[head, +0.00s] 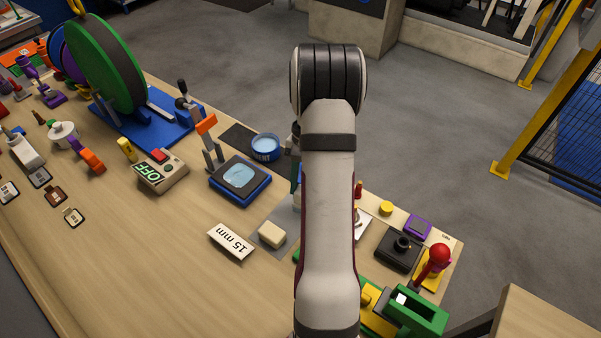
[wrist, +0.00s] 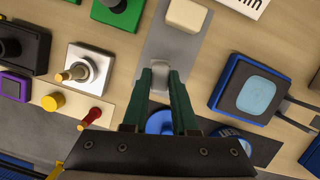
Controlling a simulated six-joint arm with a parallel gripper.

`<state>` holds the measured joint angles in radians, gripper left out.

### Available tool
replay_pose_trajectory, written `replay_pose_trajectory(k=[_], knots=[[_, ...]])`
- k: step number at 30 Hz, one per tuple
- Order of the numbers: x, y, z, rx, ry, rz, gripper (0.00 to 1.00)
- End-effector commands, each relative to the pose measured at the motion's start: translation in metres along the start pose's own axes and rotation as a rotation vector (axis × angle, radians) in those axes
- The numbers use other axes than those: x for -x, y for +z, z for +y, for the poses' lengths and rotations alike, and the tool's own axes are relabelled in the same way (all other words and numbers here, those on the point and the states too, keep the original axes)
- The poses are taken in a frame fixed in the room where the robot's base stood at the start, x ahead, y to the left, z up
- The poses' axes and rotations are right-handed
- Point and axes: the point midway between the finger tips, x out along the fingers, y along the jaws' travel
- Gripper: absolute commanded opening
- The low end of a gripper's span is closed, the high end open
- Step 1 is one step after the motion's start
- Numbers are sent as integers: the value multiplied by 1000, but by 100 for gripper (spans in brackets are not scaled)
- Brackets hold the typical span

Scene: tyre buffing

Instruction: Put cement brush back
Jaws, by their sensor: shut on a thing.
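My gripper (wrist: 160,80) has dark green fingers that close on a pale grey piece (wrist: 160,76) between their tips. I take this to be the cement brush; most of it is hidden by the fingers. A round blue shape (wrist: 160,122) shows between the fingers near the palm; I cannot tell whether it is part of the held thing or lies behind it. In the head view my forearm hides nearly all of the gripper and the held thing. A blue tub (head: 265,147) with a pale blue top stands left of my arm, and its edge shows in the wrist view (wrist: 230,136).
A grey mat (wrist: 178,35) with a cream block (wrist: 186,15) lies beyond my fingertips. A blue-edged pad (head: 240,180), a 15 mm card (head: 231,242) and an OFF switch box (head: 161,170) are to the left. A black stand (head: 398,250) and a green holder (head: 418,312) are to the right.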

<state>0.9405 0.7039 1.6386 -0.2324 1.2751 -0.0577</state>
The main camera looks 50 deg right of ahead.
Motion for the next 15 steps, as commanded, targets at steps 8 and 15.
replay_pose_trajectory(k=[8, 15], knots=[[-12, -4, 0, 1, 1, 0, 0], [-12, -4, 0, 1, 0, 0, 0]])
